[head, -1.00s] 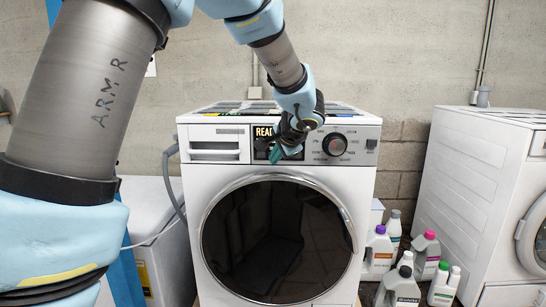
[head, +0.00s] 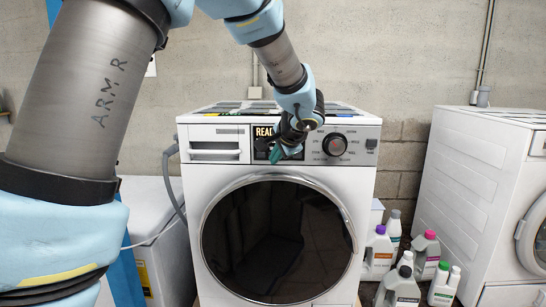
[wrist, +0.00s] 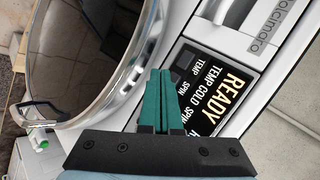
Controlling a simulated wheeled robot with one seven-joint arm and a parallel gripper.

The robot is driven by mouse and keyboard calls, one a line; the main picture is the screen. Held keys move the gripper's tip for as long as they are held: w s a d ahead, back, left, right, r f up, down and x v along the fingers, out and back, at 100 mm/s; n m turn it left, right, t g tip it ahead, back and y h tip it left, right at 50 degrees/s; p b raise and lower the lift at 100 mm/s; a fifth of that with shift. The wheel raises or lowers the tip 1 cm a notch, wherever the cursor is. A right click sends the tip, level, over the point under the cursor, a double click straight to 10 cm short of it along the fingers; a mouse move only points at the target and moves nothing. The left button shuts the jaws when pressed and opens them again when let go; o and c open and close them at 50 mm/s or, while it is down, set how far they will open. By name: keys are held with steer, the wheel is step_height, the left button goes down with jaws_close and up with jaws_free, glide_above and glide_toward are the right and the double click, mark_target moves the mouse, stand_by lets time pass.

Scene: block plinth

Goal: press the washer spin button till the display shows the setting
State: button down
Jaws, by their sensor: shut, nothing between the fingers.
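A white front-loading washer (head: 190,215) stands ahead with a round dark door (head: 278,240). In the wrist view the display (wrist: 226,82) reads READY, TEMP COLD and SPIN; the value after SPIN is hidden behind my fingers. Small TEMP and SPIN labels sit beside dark buttons (wrist: 186,60) on the panel. My gripper (head: 277,156) is shut and empty, its green fingertips (wrist: 160,72) close to the panel by the buttons. I cannot tell whether they touch it.
A round knob (head: 335,145) sits right of the display. A drawer (head: 214,145) is at the panel's left. Several bottles (head: 402,285) stand on the floor between this washer and another white machine (head: 480,190) at right. A grey hose (head: 170,180) runs down the left side.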

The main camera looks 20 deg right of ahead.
steer(key=shift+w, duration=0.1)
steer(key=shift+w+d, duration=0.2)
steer(key=shift+w, duration=0.05)
stand_by(0.3)
steer(key=shift+w+d+b, duration=0.15)
steer(key=shift+w+b, duration=0.15)
steer(key=shift+w, duration=0.05)
stand_by(0.6)
stand_by(0.3)
steer(key=shift+s+a+b, duration=0.35)
steer(key=shift+s+b, duration=0.3)
steer(key=shift+s, duration=0.1)
steer(key=s+b, duration=0.1)
steer(key=s+a+b, duration=0.1)
steer(key=s, duration=0.1)
steer(key=s+a+b, duration=0.1)
steer(key=shift+s, duration=0.25)
